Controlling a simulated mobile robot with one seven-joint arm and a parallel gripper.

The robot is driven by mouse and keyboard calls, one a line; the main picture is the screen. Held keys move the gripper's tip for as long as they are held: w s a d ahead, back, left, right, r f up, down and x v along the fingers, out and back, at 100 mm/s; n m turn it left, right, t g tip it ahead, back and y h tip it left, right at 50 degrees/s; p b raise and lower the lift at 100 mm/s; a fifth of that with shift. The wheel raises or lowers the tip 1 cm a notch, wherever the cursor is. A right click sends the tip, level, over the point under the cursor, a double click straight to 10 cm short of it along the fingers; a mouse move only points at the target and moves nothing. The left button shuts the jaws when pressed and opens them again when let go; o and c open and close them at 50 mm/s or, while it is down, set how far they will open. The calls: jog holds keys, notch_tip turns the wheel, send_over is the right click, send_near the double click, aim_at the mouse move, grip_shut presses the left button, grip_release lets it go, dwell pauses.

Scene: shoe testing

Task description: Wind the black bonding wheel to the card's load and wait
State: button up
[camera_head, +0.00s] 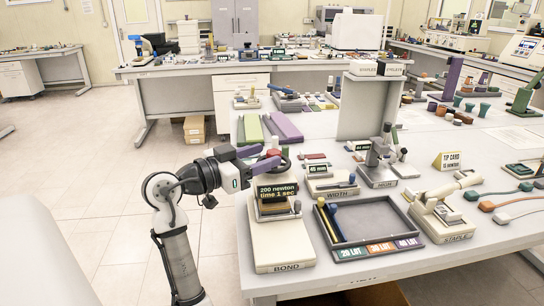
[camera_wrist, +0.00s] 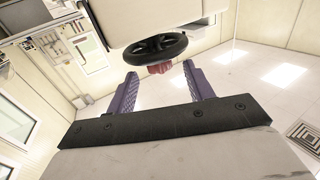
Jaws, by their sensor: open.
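The bond station (camera_head: 283,245) is a cream block labelled BOND at the front of the table. Its dark display (camera_head: 277,192) reads "200 newton time 1 sec". The black bonding wheel (camera_wrist: 155,46) shows clearly in the wrist view, with a cream housing above it and a reddish piece just beyond. My gripper (camera_head: 266,158) is at the left behind the display in the head view, its purple fingers partly covering the wheel. In the wrist view my gripper (camera_wrist: 160,70) is open, its fingers apart, with the wheel at their tips. I cannot tell whether they touch it.
To the right stand a WIDTH station (camera_head: 331,184), a HIGH stand (camera_head: 378,165), a lot tray (camera_head: 372,218) and a STAPLE device (camera_head: 440,215). A tip card (camera_head: 451,161) reads "TIP CARD 15 newton". The floor left of the table is clear.

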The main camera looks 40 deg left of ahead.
jog(key=b+v, duration=0.2)
jog(key=v, duration=0.8)
